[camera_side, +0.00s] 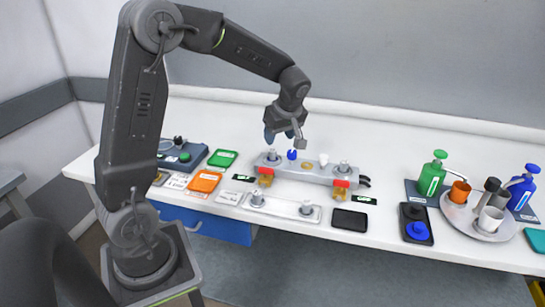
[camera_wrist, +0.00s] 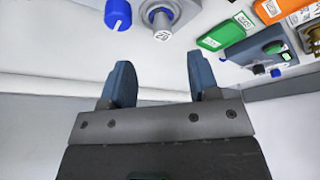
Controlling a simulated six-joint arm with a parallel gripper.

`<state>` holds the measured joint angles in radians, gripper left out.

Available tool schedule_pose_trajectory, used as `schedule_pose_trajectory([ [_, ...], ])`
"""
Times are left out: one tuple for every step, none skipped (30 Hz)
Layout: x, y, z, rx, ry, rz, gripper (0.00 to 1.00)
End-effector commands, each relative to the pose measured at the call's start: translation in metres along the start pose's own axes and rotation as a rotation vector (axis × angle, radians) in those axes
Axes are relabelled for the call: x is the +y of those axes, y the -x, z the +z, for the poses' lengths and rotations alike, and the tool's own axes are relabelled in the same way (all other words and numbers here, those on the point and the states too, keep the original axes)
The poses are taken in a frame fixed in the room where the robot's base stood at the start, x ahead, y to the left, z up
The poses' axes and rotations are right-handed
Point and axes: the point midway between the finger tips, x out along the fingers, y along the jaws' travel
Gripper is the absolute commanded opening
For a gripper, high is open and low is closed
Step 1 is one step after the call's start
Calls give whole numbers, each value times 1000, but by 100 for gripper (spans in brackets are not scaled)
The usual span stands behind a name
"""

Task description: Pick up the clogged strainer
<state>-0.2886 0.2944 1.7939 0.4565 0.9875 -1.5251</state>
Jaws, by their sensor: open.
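My gripper (camera_side: 281,133) hangs open and empty above the left end of a grey manifold block (camera_side: 320,178) at the back of the bench. Its two blue fingers stand apart in the wrist view (camera_wrist: 161,80), with nothing between them. On the block are a left metal fitting (camera_side: 272,155), a blue knob (camera_side: 292,155), a white cup-shaped piece (camera_side: 323,159) and a right metal fitting (camera_side: 343,167). The wrist view shows a blue knob (camera_wrist: 118,15) and a metal fitting with a blue ring (camera_wrist: 160,17) beyond the fingers. I cannot tell which piece is the clogged strainer.
A pale tray (camera_side: 281,209) with two metal pieces lies in front of the block. Green (camera_side: 222,158) and orange (camera_side: 205,181) trays lie left. A black pad (camera_side: 349,220), round tray (camera_side: 460,222), green bottle (camera_side: 432,176) and blue bottle (camera_side: 521,190) are right.

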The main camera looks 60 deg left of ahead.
Motion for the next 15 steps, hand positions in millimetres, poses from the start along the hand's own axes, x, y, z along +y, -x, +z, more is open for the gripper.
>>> schedule_pose_trajectory([
  [0,-8,0,-1,1,-3,56],
  [0,-12,0,-1,0,-2,56],
  [0,-16,0,-1,0,-3,56],
  [0,-18,0,-1,0,-2,56],
  [0,-19,0,-1,0,0,56],
  [0,-21,0,-1,0,0,56],
  [0,-22,0,-1,-1,0,56],
  [-1,-24,0,-1,0,0,56],
  [-1,-28,0,-1,-1,-2,56],
  [-2,-32,-1,-1,-1,-2,56],
  [-2,-36,-1,-1,0,-2,56],
  [-3,-42,-2,-1,0,-3,56],
  [-3,-47,-2,-1,0,-3,56],
  [-4,-52,-2,-2,0,-4,56],
  [-4,-58,-2,-3,0,-3,56],
])
